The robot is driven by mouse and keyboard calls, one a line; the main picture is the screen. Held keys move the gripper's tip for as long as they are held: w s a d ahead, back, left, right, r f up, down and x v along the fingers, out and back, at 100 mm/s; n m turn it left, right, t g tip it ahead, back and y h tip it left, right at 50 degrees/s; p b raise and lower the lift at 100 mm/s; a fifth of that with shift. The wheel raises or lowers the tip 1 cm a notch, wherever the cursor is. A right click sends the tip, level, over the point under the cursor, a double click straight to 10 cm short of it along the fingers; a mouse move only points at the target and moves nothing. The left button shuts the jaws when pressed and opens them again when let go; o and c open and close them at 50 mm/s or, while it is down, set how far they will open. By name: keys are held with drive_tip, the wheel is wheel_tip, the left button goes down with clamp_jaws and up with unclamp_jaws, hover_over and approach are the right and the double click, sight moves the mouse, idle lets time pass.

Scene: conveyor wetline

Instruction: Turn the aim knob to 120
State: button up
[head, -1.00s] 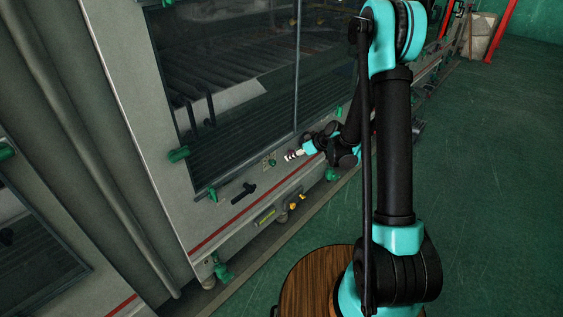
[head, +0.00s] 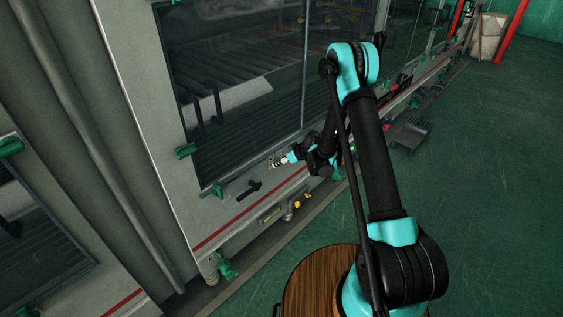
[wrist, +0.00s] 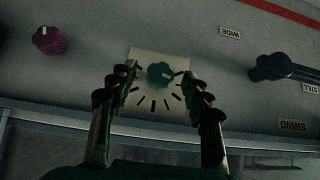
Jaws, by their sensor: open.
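The green knob (wrist: 160,75) sits on a pale square plate (wrist: 149,56) with black tick marks fanned along one side. In the wrist view its white pointer line points to the right side of the picture. No numbers are legible on the plate. My gripper (wrist: 156,84) is open, with one finger on each side of the knob; I cannot tell whether either finger touches it. In the head view my gripper (head: 278,162) is at the grey machine panel below the window, and it hides most of the knob.
A magenta knob (wrist: 48,40) is at the left in the wrist view. A black lever (wrist: 282,68) is at the right, near labels WIDE (wrist: 230,33), STILL and SWING. In the head view, a black handle (head: 249,190) and green latches (head: 186,151) stick out from the machine.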

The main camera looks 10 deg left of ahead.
drive_tip(key=shift+a+f, duration=0.1)
drive_tip(key=shift+f, duration=0.05)
clamp_jaws()
drive_tip(key=shift+w, duration=0.1)
idle(0.4)
drive_tip(key=m+g+y, duration=0.2)
drive_tip(key=y, duration=0.1)
drive_tip(key=m+g+y, duration=0.2)
drive_tip(key=w+d+f+m+g+y, duration=0.1)
drive_tip(key=m+g+y, duration=0.2)
drive_tip(key=shift+y, duration=0.3)
idle(0.5)
idle(0.4)
